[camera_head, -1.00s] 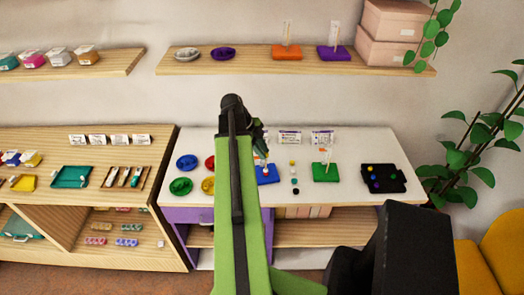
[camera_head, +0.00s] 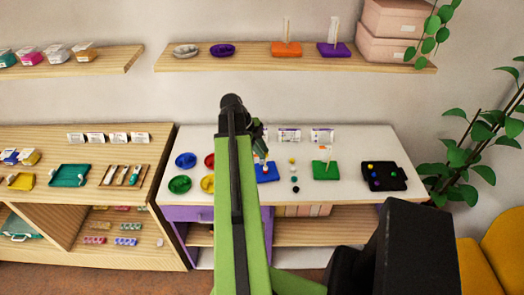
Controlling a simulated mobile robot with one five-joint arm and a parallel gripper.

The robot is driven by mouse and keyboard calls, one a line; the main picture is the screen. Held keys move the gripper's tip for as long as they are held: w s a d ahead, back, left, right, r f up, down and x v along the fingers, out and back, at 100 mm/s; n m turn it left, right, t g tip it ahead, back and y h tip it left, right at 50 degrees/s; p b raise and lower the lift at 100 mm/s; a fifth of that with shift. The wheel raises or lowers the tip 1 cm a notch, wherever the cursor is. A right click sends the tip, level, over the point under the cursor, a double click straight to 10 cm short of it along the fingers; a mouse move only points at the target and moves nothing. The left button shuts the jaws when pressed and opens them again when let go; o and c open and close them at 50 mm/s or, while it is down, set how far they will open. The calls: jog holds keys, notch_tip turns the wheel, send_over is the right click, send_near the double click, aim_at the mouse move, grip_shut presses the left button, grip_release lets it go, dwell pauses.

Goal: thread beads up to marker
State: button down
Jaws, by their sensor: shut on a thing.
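My gripper (camera_head: 263,154) is over the blue board (camera_head: 268,174) on the white table, partly hidden behind my green arm. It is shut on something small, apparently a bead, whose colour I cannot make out. The blue board's peg is mostly hidden by the gripper and arm. The green board (camera_head: 326,172) to the right has thin upright pegs with a small orange mark. A column of loose beads (camera_head: 294,177), pale, green and black among them, lies between the two boards. A black tray (camera_head: 398,184) at the right holds several coloured beads.
Blue, red, green and yellow dishes (camera_head: 180,184) stand left of my arm. Small cards (camera_head: 322,135) stand at the table's back. A wall shelf (camera_head: 250,62) above holds dishes, an orange and a purple peg board, and pink boxes. A plant (camera_head: 470,150) stands at right.

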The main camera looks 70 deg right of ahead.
jog(key=shift+f+b, duration=0.4)
jog(key=shift+f, duration=0.05)
dwell(0.4)
jog(key=shift+f+b, duration=0.85)
jog(key=shift+f, duration=0.05)
jog(key=c, duration=1.2)
grip_release()
jog(key=shift+c, duration=0.2)
jog(key=p+v, duration=1.6)
jog(key=v, duration=0.1)
jog(key=shift+r, duration=0.25)
